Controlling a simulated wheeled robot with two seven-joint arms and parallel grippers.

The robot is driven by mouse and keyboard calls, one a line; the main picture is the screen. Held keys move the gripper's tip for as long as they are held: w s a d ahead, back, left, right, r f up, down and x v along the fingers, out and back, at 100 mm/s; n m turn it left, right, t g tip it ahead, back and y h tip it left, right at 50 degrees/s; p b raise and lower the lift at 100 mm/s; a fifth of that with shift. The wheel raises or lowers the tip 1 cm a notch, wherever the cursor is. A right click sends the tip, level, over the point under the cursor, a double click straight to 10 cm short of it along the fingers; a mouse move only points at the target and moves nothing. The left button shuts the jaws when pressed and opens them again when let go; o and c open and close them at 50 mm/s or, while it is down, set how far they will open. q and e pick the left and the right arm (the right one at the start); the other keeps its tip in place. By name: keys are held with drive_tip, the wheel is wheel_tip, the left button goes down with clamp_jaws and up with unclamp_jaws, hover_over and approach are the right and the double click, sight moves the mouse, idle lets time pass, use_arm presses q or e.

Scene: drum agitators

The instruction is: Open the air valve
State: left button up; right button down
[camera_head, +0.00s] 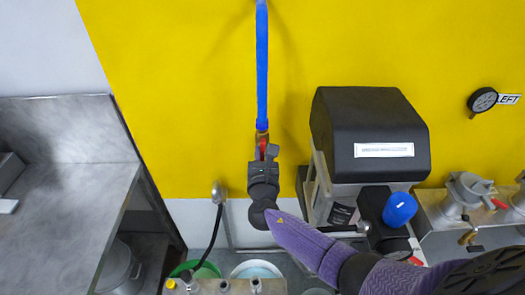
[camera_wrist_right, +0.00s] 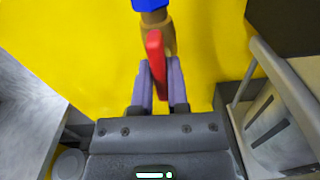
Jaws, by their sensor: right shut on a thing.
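The air valve has a red handle (camera_head: 263,147) and a brass body at the lower end of a blue hose (camera_head: 262,70) that runs down the yellow wall. My right gripper (camera_head: 264,158) is at the valve, reaching up from below. In the right wrist view, the red handle (camera_wrist_right: 156,58) stands roughly upright in front of the brass body (camera_wrist_right: 168,36). The fingers of my right gripper (camera_wrist_right: 160,80) are shut on the lower part of the red handle, one on each side. My left gripper is not in view.
A metal table (camera_head: 75,190) is at the left. A gauge (camera_head: 482,100) and metal fittings (camera_head: 468,192) are at the right. Buckets (camera_head: 257,270) stand below. The yellow wall left of the valve is clear.

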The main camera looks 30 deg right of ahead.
drive_tip(key=shift+f+n, duration=0.15)
drive_tip(key=shift+n, duration=0.25)
drive_tip(key=c, duration=0.6)
unclamp_jaws()
drive_tip(key=v, duration=1)
